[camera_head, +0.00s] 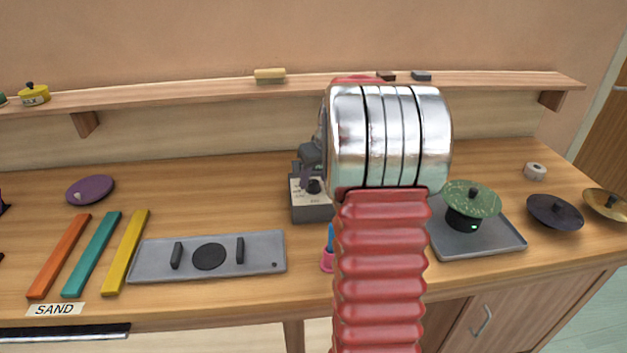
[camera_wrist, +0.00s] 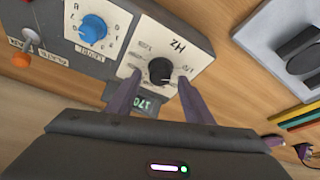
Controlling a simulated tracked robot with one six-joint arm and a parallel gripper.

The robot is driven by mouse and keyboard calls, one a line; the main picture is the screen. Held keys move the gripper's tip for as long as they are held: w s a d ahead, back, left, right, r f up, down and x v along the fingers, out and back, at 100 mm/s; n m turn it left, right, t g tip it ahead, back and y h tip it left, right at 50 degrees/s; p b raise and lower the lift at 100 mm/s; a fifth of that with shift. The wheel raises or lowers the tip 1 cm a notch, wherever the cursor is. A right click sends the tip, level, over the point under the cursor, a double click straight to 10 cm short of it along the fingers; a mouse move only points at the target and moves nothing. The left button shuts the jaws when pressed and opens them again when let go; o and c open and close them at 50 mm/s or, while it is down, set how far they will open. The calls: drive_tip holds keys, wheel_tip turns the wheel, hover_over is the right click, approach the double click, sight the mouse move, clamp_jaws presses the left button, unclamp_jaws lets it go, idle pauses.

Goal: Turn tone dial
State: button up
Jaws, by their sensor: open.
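The tone box is a dark grey box (camera_head: 312,214) with pale panels, on the table behind my arm in the head view. In the wrist view its black dial (camera_wrist: 160,70), on the panel marked HZ, shows a white pointer mark. My gripper (camera_wrist: 159,78) is open, its purple fingertips on either side of this dial; I cannot tell whether they touch it. A green display (camera_wrist: 147,102) reading about 170 is partly hidden by a finger.
A blue dial (camera_wrist: 93,29) and a small lever (camera_wrist: 31,36) are beside the black dial. A grey plate (camera_head: 207,257) with handles and coloured bars (camera_head: 125,252) lie left. A tray (camera_head: 490,245) with a green lid (camera_head: 471,199) stands right.

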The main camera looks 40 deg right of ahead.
drive_tip(key=shift+w+f, duration=0.25)
drive_tip(key=shift+f, duration=0.35)
drive_tip(key=shift+c, duration=0.5)
drive_tip(key=c, duration=0.9)
